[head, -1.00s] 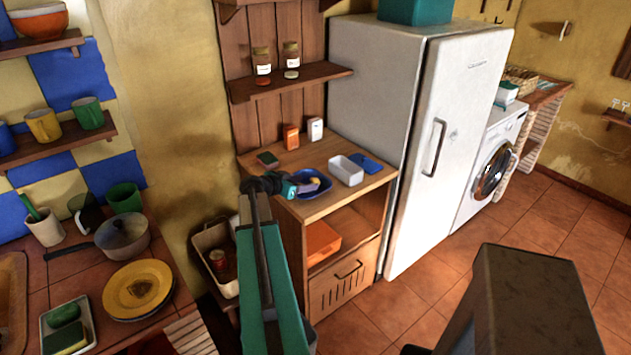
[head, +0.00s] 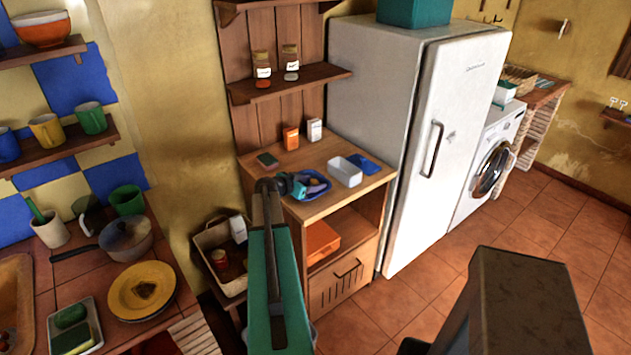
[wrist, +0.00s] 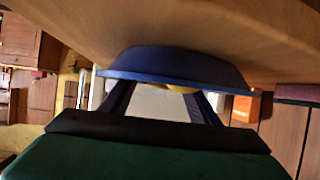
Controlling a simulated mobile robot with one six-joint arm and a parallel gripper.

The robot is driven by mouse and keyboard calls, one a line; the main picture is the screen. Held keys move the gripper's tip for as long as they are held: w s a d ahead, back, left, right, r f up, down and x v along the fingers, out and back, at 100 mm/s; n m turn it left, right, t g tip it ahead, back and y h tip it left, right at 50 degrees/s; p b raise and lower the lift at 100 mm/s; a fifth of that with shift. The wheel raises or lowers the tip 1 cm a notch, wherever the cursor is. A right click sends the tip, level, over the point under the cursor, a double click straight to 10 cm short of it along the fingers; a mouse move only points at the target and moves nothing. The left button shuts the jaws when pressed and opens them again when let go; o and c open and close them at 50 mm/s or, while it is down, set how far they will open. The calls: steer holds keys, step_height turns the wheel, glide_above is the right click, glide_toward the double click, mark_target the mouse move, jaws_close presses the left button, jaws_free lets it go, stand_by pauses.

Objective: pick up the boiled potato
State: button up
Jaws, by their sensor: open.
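A blue dish (head: 325,190) sits near the front edge of the wooden cabinet's top. A small tan-yellow thing, likely the boiled potato (head: 314,182), lies in it, partly hidden by my gripper. My gripper (head: 302,184) is at the dish's left side, open, with nothing visibly held. In the wrist view the scene looks upside down: the dish's blue wall (wrist: 175,62) lies just beyond my two spread fingers (wrist: 162,98). Only a sliver of yellow (wrist: 187,89) shows past its rim between them. Whether the fingers touch the dish I cannot tell.
A white tub (head: 345,172) and a blue flat item (head: 366,164) stand right of the dish. The fridge (head: 440,130) rises at the right. A shelf with jars (head: 290,82) hangs above.

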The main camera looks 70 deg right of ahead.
stand_by(0.5)
steer(key=c, duration=1.1)
steer(key=shift+r, duration=0.15)
steer(key=shift+r+b, duration=1.3)
steer(key=shift+r, duration=0.25)
steer(key=s+a+b, duration=0.1)
steer(key=s+a, duration=0.1)
steer(key=a, duration=0.2)
steer(key=s+a+b, duration=0.2)
steer(key=a, duration=0.2)
steer(key=s+a+r+b, duration=0.1)
steer(key=s+a, duration=0.1)
steer(key=a, duration=0.2)
steer(key=shift+r+b, duration=0.1)
steer(key=shift+b, duration=0.25)
steer(key=shift+s+a+r+p, duration=0.15)
steer(key=shift+a+r+p, duration=0.05)
steer(key=shift+p, duration=0.3)
steer(key=p, duration=0.1)
steer(key=a+p, duration=0.1)
steer(key=p, duration=0.1)
steer(key=shift+s+a, duration=0.2)
steer(key=shift+s, duration=0.15)
